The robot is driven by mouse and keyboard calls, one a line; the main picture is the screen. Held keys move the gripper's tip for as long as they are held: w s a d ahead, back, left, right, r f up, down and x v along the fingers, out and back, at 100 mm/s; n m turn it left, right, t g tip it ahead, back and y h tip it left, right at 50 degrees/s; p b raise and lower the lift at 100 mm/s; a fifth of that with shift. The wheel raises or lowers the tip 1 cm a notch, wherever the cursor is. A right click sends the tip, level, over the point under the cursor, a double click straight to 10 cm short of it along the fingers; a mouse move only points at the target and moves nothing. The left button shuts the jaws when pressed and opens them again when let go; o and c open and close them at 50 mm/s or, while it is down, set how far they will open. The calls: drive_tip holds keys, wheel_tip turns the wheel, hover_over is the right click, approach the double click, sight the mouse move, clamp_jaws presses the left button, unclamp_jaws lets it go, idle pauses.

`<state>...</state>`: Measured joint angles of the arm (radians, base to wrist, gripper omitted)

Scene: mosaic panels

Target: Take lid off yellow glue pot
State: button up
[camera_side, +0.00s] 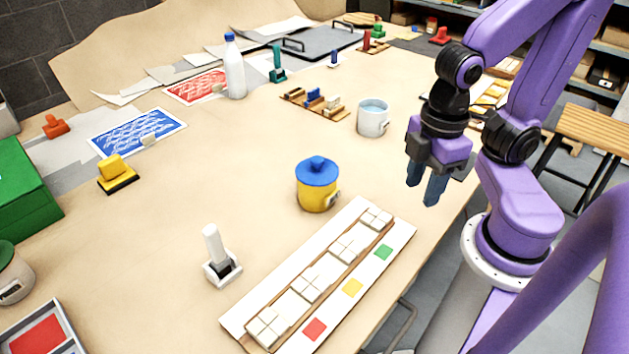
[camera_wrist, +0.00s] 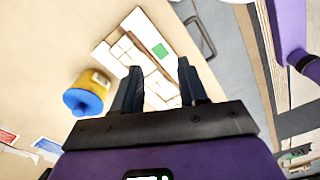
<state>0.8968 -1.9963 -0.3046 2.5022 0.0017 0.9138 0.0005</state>
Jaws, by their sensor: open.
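The yellow glue pot (camera_side: 317,197) stands upright on the table, right of the middle. Its blue lid (camera_side: 317,171) with a round knob sits on top. A small pale tag is on the pot's side. In the wrist view the blue lid (camera_wrist: 82,102) and the yellow pot (camera_wrist: 100,83) are at the left, outside my fingers. My gripper (camera_side: 424,190) is open and empty, pointing down, to the right of the pot and higher than it. In the wrist view my two fingers (camera_wrist: 158,80) are apart, with the tile board behind them.
A tile board (camera_side: 332,278) with white tiles and coloured squares lies in front of the pot. A white cup (camera_side: 373,118) stands behind it. A white-handled tool (camera_side: 220,257) stands left-front. A white bottle (camera_side: 234,66) stands farther back.

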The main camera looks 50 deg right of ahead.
idle(0.4)
drive_tip(key=o, duration=0.3)
drive_tip(key=shift+o, duration=0.2)
drive_tip(key=shift+w, duration=0.1)
drive_tip(key=w+a+r+n+h, duration=0.2)
drive_tip(key=w+r+n, duration=0.3)
drive_tip(key=w, duration=0.6)
drive_tip(key=w+a+r+n+h, duration=0.1)
drive_tip(key=w+a+r+n, duration=0.2)
drive_tip(key=w+r, duration=0.5)
hover_over(317, 159)
drive_tip(key=s+a, duration=0.1)
drive_tip(key=a+f+x, duration=0.1)
drive_tip(key=a+x, duration=0.2)
drive_tip(key=x, duration=1)
drive_tip(key=shift+w+x, duration=0.15)
drive_tip(key=shift+x, duration=1.1)
drive_tip(key=shift+w+x, duration=0.2)
drive_tip(key=shift+x, duration=1.1)
